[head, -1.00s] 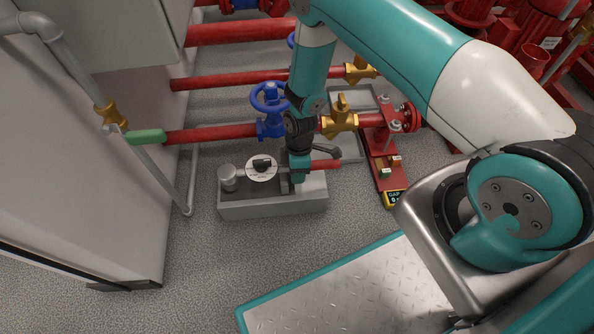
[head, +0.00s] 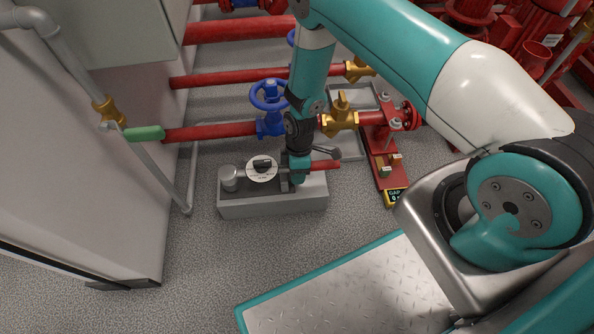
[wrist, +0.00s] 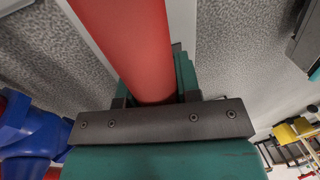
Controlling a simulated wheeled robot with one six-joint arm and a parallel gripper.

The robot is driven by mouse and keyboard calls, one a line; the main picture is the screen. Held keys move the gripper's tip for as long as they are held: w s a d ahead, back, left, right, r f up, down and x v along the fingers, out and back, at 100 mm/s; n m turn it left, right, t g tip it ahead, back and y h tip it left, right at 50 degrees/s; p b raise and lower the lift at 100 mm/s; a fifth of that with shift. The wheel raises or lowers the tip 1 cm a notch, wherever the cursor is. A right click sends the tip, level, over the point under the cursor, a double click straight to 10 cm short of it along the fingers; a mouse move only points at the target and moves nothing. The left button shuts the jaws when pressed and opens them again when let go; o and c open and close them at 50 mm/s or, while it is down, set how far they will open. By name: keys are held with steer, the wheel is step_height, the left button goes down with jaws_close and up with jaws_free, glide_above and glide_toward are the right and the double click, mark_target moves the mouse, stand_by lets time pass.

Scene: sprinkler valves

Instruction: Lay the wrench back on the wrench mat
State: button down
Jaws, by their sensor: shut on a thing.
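My gripper (head: 299,178) is shut on the red handle of the wrench (head: 326,165), over the right part of a low grey stand. The handle sticks out to the right of the jaws in the head view. In the wrist view the red handle (wrist: 125,40) runs from the top edge down between the fingers (wrist: 152,95). The rest of the wrench is hidden by my gripper. A dark area (head: 250,187) on the stand's top may be the wrench mat; I cannot tell for sure. Whether the wrench touches the stand is unclear.
The grey stand (head: 272,207) also bears a white dial with a black knob (head: 262,168) and a grey cylinder (head: 228,177). A blue valve wheel (head: 269,95) and a brass valve (head: 340,117) on red pipe stand close behind. Floor in front is clear.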

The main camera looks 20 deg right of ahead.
steer(key=shift+f+b, duration=0.4)
steer(key=shift+f, duration=0.25)
steer(key=c, duration=0.7)
jaws_free()
steer(key=shift+c, duration=0.2)
steer(key=p+v, duration=0.8)
steer(key=v, duration=0.9)
steer(key=shift+r, duration=0.25)
